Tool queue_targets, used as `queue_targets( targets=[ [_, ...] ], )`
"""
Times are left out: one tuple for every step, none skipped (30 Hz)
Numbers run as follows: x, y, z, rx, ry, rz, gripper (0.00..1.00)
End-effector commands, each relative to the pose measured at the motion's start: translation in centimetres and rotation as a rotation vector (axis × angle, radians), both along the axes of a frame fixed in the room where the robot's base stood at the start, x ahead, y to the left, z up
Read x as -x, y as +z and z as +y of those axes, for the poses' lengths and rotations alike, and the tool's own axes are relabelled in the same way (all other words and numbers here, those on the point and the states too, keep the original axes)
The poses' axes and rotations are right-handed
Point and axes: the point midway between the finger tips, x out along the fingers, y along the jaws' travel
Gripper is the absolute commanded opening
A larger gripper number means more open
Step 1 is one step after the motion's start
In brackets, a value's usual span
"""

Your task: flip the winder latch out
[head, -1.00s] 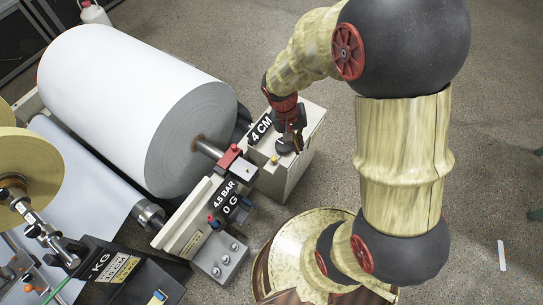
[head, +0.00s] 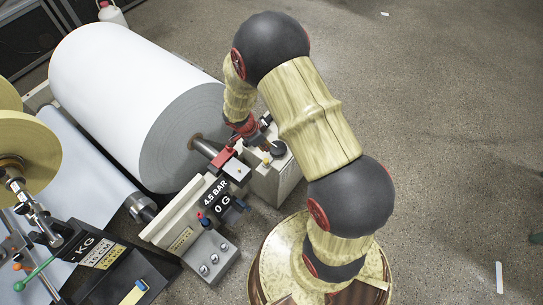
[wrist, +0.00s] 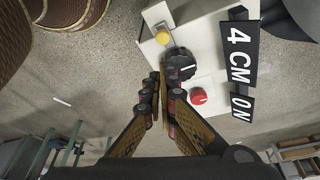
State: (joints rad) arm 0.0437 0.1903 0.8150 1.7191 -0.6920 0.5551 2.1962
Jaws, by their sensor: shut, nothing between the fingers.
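The winder latch appears to be the red piece (head: 225,158) at the end of the roll's shaft in the head view, beside a grey block. The large white paper roll (head: 140,95) sits behind it. My gripper (wrist: 162,88) is shut and empty in the wrist view, its fingers together over the edge of the control box. In the head view my wrist is just above and right of the red piece, and the fingers are largely hidden there. The latch cannot be made out in the wrist view.
The control box (wrist: 205,30) carries a yellow button (wrist: 162,38), a black knob (wrist: 180,67) and a red button (wrist: 198,97), close to my fingers. The "4.5 BAR" panel (head: 216,195) stands in front of the latch. Open floor (head: 430,110) lies to the right.

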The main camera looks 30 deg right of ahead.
Motion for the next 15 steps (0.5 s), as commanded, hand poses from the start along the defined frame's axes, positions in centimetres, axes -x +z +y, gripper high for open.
queue_targets(
  targets=[
    [-0.03,0.00,0.02,0.000,-0.025,-0.010,0.00],
    [-0.03,0.01,0.02,0.001,-0.038,-0.015,0.00],
    [-0.03,0.01,0.02,0.001,-0.051,-0.019,0.00],
    [-0.02,0.01,0.02,0.002,-0.058,-0.022,0.00],
    [-0.02,0.01,0.02,0.002,-0.064,-0.024,0.00],
    [-0.02,0.02,0.03,0.002,-0.068,-0.025,0.00],
    [-0.02,0.02,0.03,0.002,-0.069,-0.026,0.00],
    [-0.02,0.02,0.03,0.002,-0.069,-0.026,0.00],
    [-0.02,0.02,0.03,0.002,-0.069,-0.026,0.00],
    [-0.01,0.02,0.03,0.002,-0.069,-0.026,0.00],
    [-0.01,0.03,0.03,0.002,-0.068,-0.025,0.00],
    [-0.01,0.02,0.03,0.002,-0.068,-0.025,0.00],
    [-0.01,0.02,0.03,0.002,-0.069,-0.024,0.00],
    [0.00,0.00,0.02,0.002,-0.069,-0.024,0.00],
    [0.00,-0.07,0.00,0.002,-0.069,-0.024,0.00]
  ],
)
